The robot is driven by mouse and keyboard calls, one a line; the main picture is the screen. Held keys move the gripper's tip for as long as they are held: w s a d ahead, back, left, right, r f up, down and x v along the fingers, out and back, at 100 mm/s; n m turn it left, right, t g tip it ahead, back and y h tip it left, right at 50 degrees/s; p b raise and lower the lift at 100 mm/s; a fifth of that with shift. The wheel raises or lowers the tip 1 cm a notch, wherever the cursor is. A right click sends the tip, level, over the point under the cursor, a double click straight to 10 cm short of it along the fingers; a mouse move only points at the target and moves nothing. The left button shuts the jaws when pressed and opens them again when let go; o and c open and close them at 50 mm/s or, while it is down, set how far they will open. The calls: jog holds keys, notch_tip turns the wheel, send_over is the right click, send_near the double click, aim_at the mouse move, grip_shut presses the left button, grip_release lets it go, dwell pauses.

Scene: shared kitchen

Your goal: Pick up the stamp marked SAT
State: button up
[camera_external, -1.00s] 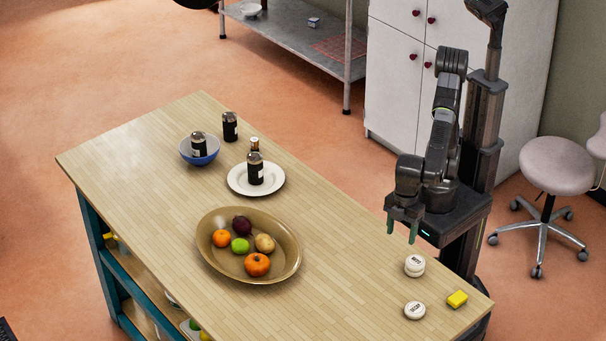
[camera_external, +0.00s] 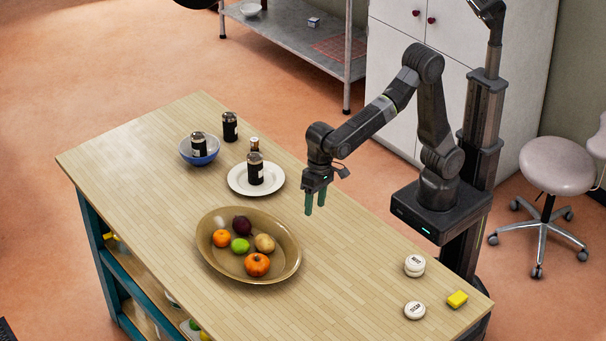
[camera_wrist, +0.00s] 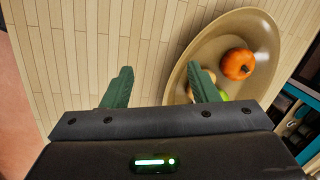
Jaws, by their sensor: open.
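I cannot make out a stamp marked SAT in either view. Two white round pieces with dark lettering lie near the table's right end. The upper one (camera_external: 414,264) looks like a stack of two, and the lower one (camera_external: 414,310) lies alone. Their lettering is too small to read surely. My gripper (camera_external: 314,208) is open and empty, pointing down above the table, right of the fruit bowl (camera_external: 211,267). In the wrist view its two green fingers (camera_wrist: 158,72) are apart, with bare wood between them and the bowl's rim close to the right finger.
A yellow block (camera_external: 457,299) lies near the table's right corner. A white plate (camera_external: 236,186) with bottles, a blue bowl (camera_external: 203,161) holding a bottle, and another dark bottle (camera_external: 230,127) stand farther left. The tabletop (camera_external: 345,260) between the fruit bowl and white pieces is clear.

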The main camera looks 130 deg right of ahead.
jog(key=d+m, duration=0.8)
jog(key=d, duration=0.7)
jog(key=m+t+h+p, duration=0.2)
jog(key=m+h, duration=0.1)
jog(key=m, duration=1.5)
send_near(260, 143)
jog(key=x, duration=0.6)
jog(key=shift+w+a+f+p, duration=0.1)
jog(key=shift+a+f+p, duration=0.15)
jog(key=shift+f, duration=0.2)
jog(key=shift+d+p+x, duration=0.2)
jog(key=shift+p+x, duration=0.2)
jog(key=shift+x, duration=0.9)
jog(key=shift+d+p+x, duration=0.15)
jog(key=shift+p+x, duration=0.25)
jog(key=shift+x, duration=0.9)
jog(key=shift+r, duration=0.1)
jog(key=c, duration=1.1)
